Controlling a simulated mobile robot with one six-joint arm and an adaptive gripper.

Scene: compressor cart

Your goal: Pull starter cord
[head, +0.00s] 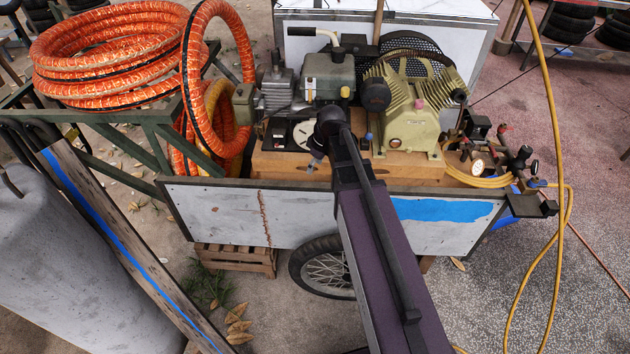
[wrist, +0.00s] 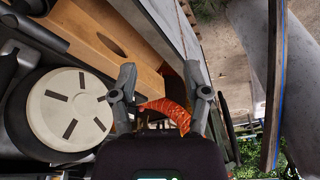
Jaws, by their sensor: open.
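The engine's round pale starter cover (head: 303,134) with dark slots sits on the cart's wooden deck, and it shows large at the left of the wrist view (wrist: 68,110). I cannot make out the starter cord or its handle in either view. My gripper (head: 314,164) hangs over the cart's near side, just right of and in front of the cover. In the wrist view my gripper (wrist: 160,78) has its two fingers spread apart with nothing held between them. The left finger is close to the cover's right edge; I cannot tell the gap in depth.
A yellow-green compressor (head: 415,105) stands right of the engine. The white cart side panel (head: 225,215) runs below my gripper. Orange hose coils (head: 110,60) lie at left; a grey cylinder (head: 70,260) stands front left. A yellow hose (head: 553,110) hangs at right.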

